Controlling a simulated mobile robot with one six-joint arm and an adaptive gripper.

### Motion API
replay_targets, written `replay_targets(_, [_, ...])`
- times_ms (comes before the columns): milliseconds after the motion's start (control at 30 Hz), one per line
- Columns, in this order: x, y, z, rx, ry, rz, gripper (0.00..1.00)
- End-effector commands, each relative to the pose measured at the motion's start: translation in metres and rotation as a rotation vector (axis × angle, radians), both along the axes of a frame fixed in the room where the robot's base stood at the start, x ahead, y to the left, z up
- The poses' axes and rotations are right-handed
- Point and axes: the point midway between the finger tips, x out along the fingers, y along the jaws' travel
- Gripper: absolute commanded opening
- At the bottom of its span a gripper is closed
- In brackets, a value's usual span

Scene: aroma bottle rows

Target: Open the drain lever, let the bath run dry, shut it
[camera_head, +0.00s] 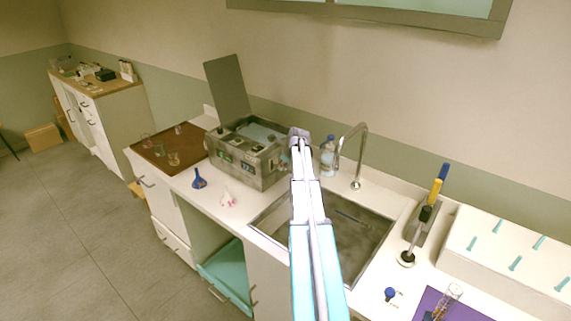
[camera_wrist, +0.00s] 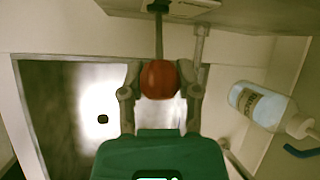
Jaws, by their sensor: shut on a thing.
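The bath is a grey box (camera_head: 235,172) with its lid (camera_head: 227,88) raised, standing on the counter left of the sink. Pale liquid or a pale surface (camera_head: 262,131) shows inside it; I cannot tell its level. In the wrist view, the drain lever is a dark rod (camera_wrist: 159,38) ending in a red ball knob (camera_wrist: 159,80). My gripper (camera_wrist: 160,88) is shut on the knob, one finger on each side. In the head view my gripper (camera_head: 299,137) is at the bath's right side, and my arm hides the lever.
The sink (camera_head: 363,235) lies under my arm; its drain hole (camera_wrist: 103,119) shows in the wrist view. A clear bottle (camera_head: 328,157) and the tap (camera_head: 360,150) stand close right of my gripper. A blue funnel (camera_head: 199,180) stands in front of the bath.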

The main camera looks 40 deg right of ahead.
Motion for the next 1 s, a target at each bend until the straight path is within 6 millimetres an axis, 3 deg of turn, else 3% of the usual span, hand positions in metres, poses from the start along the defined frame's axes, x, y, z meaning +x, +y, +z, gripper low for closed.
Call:
replay_targets(67, [0.0022,0.0,0.0011,0.004,-0.008,-0.001,0.0])
replay_targets(100, [0.0016,-0.0006,0.0011,0.004,-0.008,-0.002,0.46])
replay_targets(267, [-0.0014,-0.0034,0.0008,0.003,-0.004,-0.005,0.76])
replay_targets(1000, [-0.0053,-0.0057,0.0022,0.0,-0.002,0.0,0.79])
